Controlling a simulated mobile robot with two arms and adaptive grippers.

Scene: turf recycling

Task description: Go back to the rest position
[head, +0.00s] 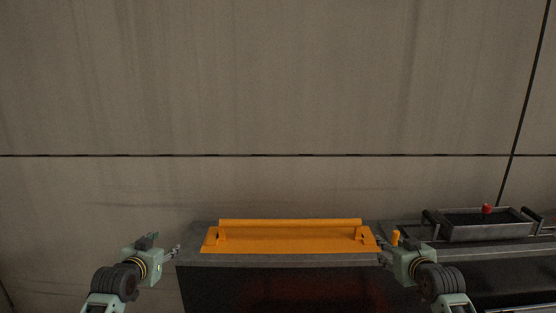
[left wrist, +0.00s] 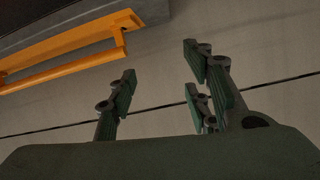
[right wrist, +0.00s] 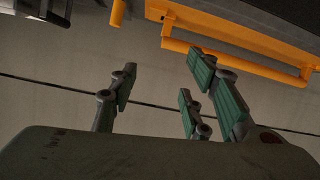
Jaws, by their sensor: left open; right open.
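My left gripper (head: 174,252) is at the left end of a grey machine top, beside an orange panel with a bar handle (head: 290,225). In the left wrist view my left gripper (left wrist: 160,88) has its fingers spread with nothing between them. My right gripper (head: 384,256) is at the right end of the orange panel, close to it. In the right wrist view my right gripper (right wrist: 160,85) is also spread and empty. The orange bar shows beyond the fingers in the left wrist view (left wrist: 70,50) and the right wrist view (right wrist: 235,58).
A grey metal tray (head: 480,232) with dark handles stands at the right, with a red knob (head: 487,209) showing at it. A short orange peg (head: 395,237) stands by my right gripper. A concrete wall (head: 270,100) with dark seams fills the background. Floor space left of the machine looks clear.

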